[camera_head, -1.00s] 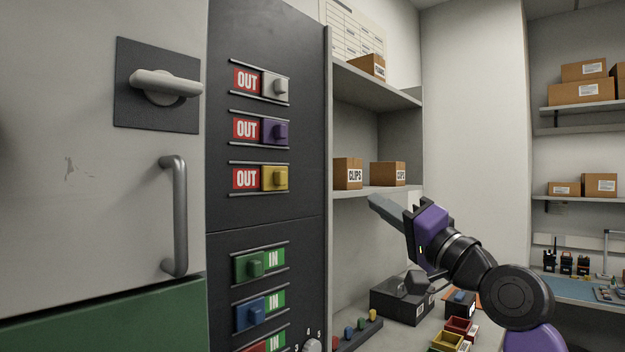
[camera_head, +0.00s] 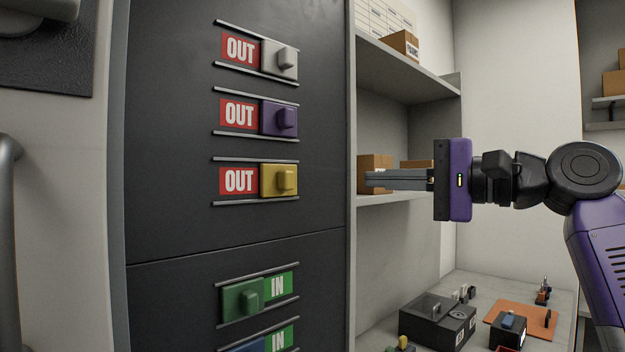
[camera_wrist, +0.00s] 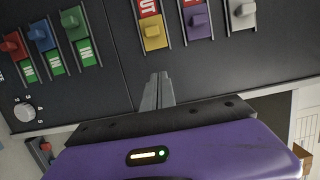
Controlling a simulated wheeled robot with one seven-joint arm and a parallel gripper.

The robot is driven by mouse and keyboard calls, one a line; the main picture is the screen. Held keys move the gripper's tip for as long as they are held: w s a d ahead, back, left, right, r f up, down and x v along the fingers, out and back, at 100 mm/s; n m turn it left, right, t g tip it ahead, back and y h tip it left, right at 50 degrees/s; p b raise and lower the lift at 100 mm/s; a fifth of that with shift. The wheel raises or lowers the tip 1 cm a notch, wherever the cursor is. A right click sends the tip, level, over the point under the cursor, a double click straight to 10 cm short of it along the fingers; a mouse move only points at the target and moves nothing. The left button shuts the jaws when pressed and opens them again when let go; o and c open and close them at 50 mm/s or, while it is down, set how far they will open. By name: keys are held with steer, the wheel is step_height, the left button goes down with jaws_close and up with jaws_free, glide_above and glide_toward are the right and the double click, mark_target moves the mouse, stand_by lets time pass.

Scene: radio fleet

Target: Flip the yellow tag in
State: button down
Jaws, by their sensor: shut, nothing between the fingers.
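The yellow tag (camera_head: 279,180) sits at the right end of its rail on the dark panel, with a red OUT label showing to its left. It has a raised yellow knob. In the wrist view the yellow tag (camera_wrist: 153,34) lies just beyond my fingertips. My gripper (camera_head: 368,179) is shut and empty, level with the yellow tag and to its right, pointing left. The fingertips are apart from the tag. In the wrist view my gripper (camera_wrist: 160,76) shows its two fingers together.
The purple tag (camera_head: 279,118) and white tag (camera_head: 280,61) above also show OUT. The green tag (camera_head: 242,300) below sits left, showing IN. A shelf unit (camera_head: 405,198) with boxes stands behind my gripper. Open space lies between panel and gripper.

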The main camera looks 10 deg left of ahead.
mark_target(284, 180)
steer(key=p+x, duration=0.3)
steer(key=x, duration=0.7)
steer(key=shift+s+a+r, duration=0.1)
steer(key=shift+a, duration=0.15)
steer(key=shift+s+a+p, duration=0.15)
steer(key=shift+s+a, duration=0.35)
steer(key=shift+s, duration=0.3)
steer(key=shift+s+a+p, duration=0.15)
steer(key=shift+s+a, duration=0.4)
steer(key=shift+s, duration=0.2)
steer(key=s+a, duration=0.1)
steer(key=s, duration=0.1)
steer(key=s+a, duration=0.3)
steer(key=s, duration=0.1)
steer(key=shift+a+p, duration=0.3)
steer(key=shift+a, duration=0.05)
